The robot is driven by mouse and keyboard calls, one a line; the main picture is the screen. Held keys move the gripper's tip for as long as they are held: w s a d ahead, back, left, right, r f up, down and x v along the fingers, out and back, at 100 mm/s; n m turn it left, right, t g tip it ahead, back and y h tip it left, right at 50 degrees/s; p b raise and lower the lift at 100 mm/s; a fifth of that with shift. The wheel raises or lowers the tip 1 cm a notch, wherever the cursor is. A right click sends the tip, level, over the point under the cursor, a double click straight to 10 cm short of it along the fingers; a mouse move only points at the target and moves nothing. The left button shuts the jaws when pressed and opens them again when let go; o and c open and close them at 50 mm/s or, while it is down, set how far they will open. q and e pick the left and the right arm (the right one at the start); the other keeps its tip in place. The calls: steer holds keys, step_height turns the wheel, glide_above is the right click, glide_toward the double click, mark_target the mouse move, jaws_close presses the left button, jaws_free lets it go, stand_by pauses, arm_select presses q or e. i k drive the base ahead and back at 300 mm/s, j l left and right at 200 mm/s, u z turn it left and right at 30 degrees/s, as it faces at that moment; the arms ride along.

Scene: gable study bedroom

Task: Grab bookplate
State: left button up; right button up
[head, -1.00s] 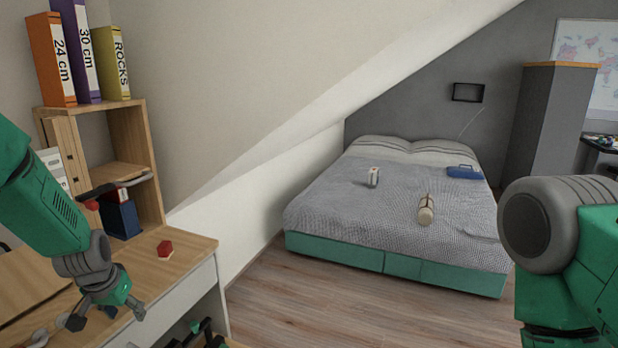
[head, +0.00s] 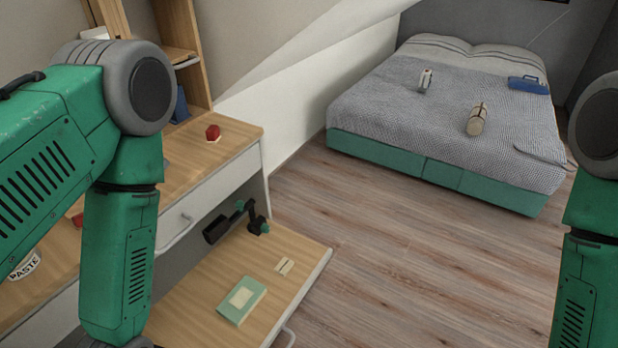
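A small flat cream piece with a dark line (head: 285,266) lies on a low wooden surface (head: 300,285); it may be the bookplate, but it is too small to be sure. A light green book-like item with a cream label (head: 241,299) lies on the same surface, to its left and nearer to me. The two are apart. My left arm comes down on the left and my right arm stands at the right edge. Both grippers are outside the picture.
The desk (head: 235,135) with a white drawer front stands above the low surface and holds a red hexagonal piece (head: 213,132). A black and green tool-like object (head: 237,222) lies at the low surface's back. The bed (head: 450,125) stands beyond open floor (head: 400,260).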

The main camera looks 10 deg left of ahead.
mark_target(284, 265)
steer(key=i+l+u, duration=0.15)
steer(key=u, duration=0.3)
steer(key=i+l+u, duration=0.2)
steer(key=u, duration=0.3)
steer(key=i+l+u, duration=0.1)
steer(key=u, duration=0.35)
steer(key=i+l+u, duration=0.1)
steer(key=l, duration=0.35)
steer(key=i+l, duration=0.15)
steer(key=l, duration=0.35)
steer(key=i+l+u, duration=0.15)
steer(key=l, duration=0.8)
steer(key=i+u, duration=0.05)
